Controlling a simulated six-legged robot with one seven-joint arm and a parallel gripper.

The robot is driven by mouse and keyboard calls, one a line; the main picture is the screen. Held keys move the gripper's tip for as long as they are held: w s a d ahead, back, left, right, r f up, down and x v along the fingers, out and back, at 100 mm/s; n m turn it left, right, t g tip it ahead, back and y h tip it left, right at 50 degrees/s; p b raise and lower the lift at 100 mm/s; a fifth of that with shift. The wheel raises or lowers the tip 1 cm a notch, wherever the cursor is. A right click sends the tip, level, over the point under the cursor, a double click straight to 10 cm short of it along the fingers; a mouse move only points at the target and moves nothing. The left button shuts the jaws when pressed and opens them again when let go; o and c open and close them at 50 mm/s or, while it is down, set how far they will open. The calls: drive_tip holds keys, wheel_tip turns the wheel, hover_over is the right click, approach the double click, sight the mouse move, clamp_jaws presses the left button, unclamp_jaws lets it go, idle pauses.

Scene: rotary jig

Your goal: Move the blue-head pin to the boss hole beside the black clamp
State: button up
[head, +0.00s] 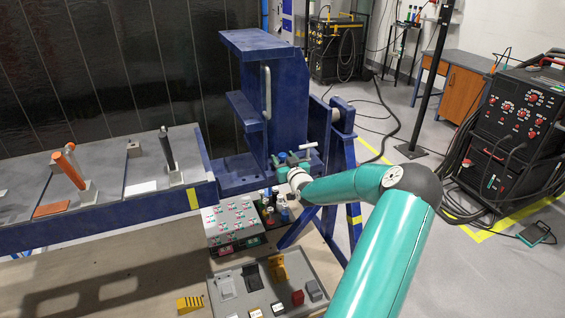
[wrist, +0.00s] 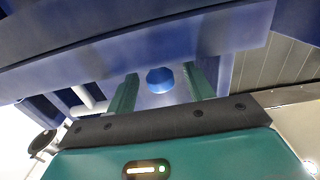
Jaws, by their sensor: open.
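The blue-head pin (wrist: 160,80) shows in the wrist view as a round blue head, between the two green fingers of my gripper (wrist: 160,72). The fingers are apart, with a gap on each side of the head. A black-handled clamp (head: 167,152) stands upright on the grey table at left. I cannot make out a boss hole beside it.
An orange-handled clamp (head: 69,170) stands farther left on the table (head: 110,203). A grey tray (head: 236,307) with several coloured parts lies in front. Blue fixture surfaces are close around my gripper.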

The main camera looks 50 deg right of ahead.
drive_tip(key=shift+w+d, duration=0.35)
drive_tip(key=shift+w, duration=0.2)
drive_tip(key=c, duration=1)
